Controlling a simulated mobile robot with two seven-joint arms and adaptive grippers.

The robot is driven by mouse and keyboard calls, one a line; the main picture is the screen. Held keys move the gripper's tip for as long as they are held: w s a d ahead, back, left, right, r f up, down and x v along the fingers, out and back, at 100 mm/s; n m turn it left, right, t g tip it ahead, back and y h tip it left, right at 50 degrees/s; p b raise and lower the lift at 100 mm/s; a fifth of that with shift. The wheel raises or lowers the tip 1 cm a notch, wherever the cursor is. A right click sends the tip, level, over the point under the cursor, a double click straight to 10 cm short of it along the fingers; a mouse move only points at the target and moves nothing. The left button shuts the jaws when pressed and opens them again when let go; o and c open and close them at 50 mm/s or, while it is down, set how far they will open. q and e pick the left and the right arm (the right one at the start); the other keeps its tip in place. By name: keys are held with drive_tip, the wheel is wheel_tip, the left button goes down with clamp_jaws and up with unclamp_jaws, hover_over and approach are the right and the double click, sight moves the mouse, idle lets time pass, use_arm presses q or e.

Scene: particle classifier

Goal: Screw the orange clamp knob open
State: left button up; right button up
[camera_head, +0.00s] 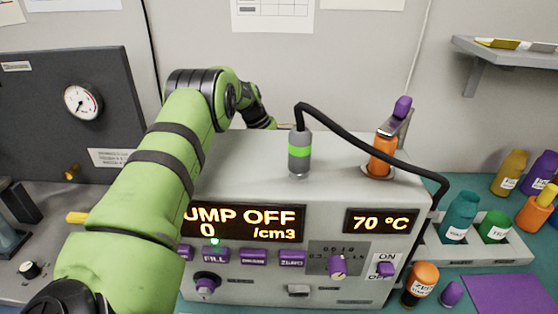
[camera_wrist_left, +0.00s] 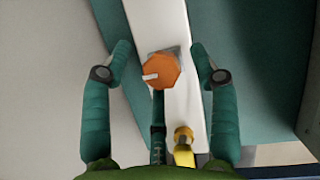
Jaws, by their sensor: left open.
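The orange clamp knob (camera_wrist_left: 161,72) shows in the left wrist view, with many flat sides and a white mark on its left part. It sits on a white strip. My left gripper (camera_wrist_left: 160,51) is open, with one teal finger on each side of the knob and a gap on both sides. In the head view my left arm reaches over behind the machine (camera_head: 335,213), so the gripper and this knob are hidden there. My right gripper is in no view.
A yellow part (camera_wrist_left: 183,145) lies below the knob in the wrist view, beside a dark bar. On the machine top stand a grey-green cylinder (camera_head: 299,153) with a black hose and an orange cylinder (camera_head: 383,157) under a purple knob. A rack (camera_head: 510,248) with bottles is at right.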

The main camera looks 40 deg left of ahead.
use_arm(q)
drive_tip(key=c, duration=1.1)
